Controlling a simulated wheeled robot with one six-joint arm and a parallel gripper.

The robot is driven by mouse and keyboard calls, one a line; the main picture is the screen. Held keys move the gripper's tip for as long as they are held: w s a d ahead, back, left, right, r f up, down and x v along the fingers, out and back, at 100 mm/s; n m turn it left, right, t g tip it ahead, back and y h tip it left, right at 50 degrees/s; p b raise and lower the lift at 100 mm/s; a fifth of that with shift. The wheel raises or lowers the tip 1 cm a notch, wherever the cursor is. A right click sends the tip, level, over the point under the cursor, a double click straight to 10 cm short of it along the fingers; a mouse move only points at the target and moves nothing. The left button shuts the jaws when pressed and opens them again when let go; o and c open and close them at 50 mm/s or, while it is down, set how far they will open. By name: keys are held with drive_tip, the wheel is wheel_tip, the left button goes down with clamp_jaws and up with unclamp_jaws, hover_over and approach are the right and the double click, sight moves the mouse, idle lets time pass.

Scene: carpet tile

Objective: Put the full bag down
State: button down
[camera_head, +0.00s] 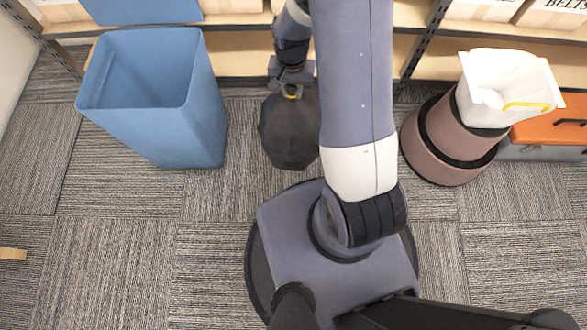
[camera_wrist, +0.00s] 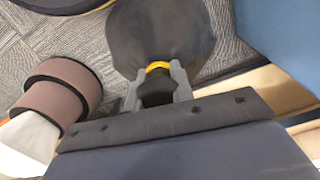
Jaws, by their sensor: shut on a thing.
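A full black bag (camera_head: 289,130) hangs below my gripper (camera_head: 291,90), between the blue bin and my arm in the head view. My gripper is shut on the bag's gathered neck, where a yellow tie shows. In the wrist view the dark bag (camera_wrist: 160,35) spreads out beyond the fingers of my gripper (camera_wrist: 158,88), with the yellow tie (camera_wrist: 158,66) between them. Whether the bag's bottom touches the carpet cannot be told.
A tall blue bin (camera_head: 180,115) stands open at the left. A round brown stepped stool (camera_head: 450,140) is at the right with a white bin (camera_head: 480,105) on it. An orange-lidded toolbox (camera_head: 550,130) is beside it. Shelves (camera_head: 240,62) line the back. Carpet (camera_head: 110,260) is clear at front left.

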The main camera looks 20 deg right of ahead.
sight(294, 103)
drive_tip(key=shift+m, duration=0.9)
drive_tip(key=f+b, duration=0.2)
drive_tip(key=f, duration=0.1)
drive_tip(key=f+b, duration=0.3)
drive_tip(key=s+f+b, duration=0.1)
drive_tip(key=f+b, duration=0.1)
drive_tip(key=f, duration=0.1)
drive_tip(key=shift+s+f, duration=0.1)
wheel_tip(294, 103, down, 10)
drive_tip(key=b, duration=0.4)
drive_tip(key=shift+b, duration=0.3)
drive_tip(key=shift+f, duration=0.1)
drive_tip(key=c, duration=1.2)
unclamp_jaws()
drive_tip(key=shift+c, duration=0.2)
wheel_tip(294, 103, up, 12)
drive_tip(key=p, duration=0.5)
drive_tip(key=shift+r, duration=0.2)
